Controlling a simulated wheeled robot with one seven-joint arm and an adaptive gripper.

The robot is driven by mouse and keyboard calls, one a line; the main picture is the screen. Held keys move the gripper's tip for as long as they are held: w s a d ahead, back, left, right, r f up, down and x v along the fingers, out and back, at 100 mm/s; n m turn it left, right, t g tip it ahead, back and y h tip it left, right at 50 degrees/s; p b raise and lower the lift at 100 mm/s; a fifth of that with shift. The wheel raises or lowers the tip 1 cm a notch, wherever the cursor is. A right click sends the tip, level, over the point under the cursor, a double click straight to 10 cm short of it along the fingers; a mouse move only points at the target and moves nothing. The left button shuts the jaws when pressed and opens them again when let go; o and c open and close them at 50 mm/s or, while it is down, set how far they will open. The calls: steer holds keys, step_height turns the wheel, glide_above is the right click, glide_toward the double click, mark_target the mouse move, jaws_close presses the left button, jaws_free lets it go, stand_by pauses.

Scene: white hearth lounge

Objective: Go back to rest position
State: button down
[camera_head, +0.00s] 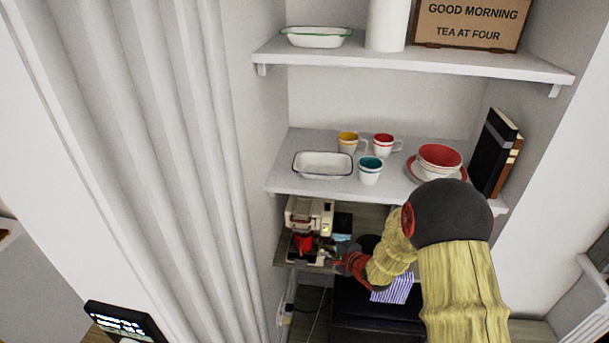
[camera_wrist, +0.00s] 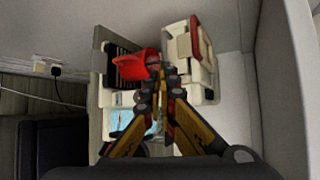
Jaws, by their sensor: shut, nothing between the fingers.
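My gripper (camera_head: 328,253) is at the low shelf in the head view, in front of a cream machine (camera_head: 309,213). In the wrist view my gripper (camera_wrist: 163,90) has its fingertips close together with nothing held between them. A red cup-like object (camera_wrist: 141,66) is just beyond the fingertips, by the machine (camera_wrist: 190,45); it also shows in the head view (camera_head: 303,243). I cannot tell whether the fingertips touch it. My arm in its yellow cover reaches in from the lower right.
Above my gripper, the middle shelf (camera_head: 283,184) holds a white tray (camera_head: 322,165), several mugs, a red bowl (camera_head: 440,157) and dark books (camera_head: 492,150). The top shelf (camera_head: 420,60) carries a sign (camera_head: 470,22). A white fluted wall is left; a wall socket (camera_wrist: 56,71) has cables.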

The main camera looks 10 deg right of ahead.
steer(key=s+d+f+n+g+h, duration=0.3)
steer(key=s+d+f+n, duration=0.15)
steer(key=f, duration=0.35)
steer(key=s+d+n+g+h, duration=0.2)
steer(key=s+d+n+g, duration=0.25)
steer(key=s, duration=0.45)
steer(key=s+a+r+n+b, duration=0.2)
steer(key=s+r+b, duration=0.2)
steer(key=s+r, duration=0.3)
steer(key=s+a+r+n+b, duration=0.3)
steer(key=s+r, duration=0.4)
steer(key=s, duration=0.3)
steer(key=s+a+r+n+t+b, duration=0.1)
steer(key=s+a+r+n+b, duration=0.2)
steer(key=s+r+b, duration=0.2)
steer(key=s+r, duration=0.3)
steer(key=shift+s, duration=0.2)
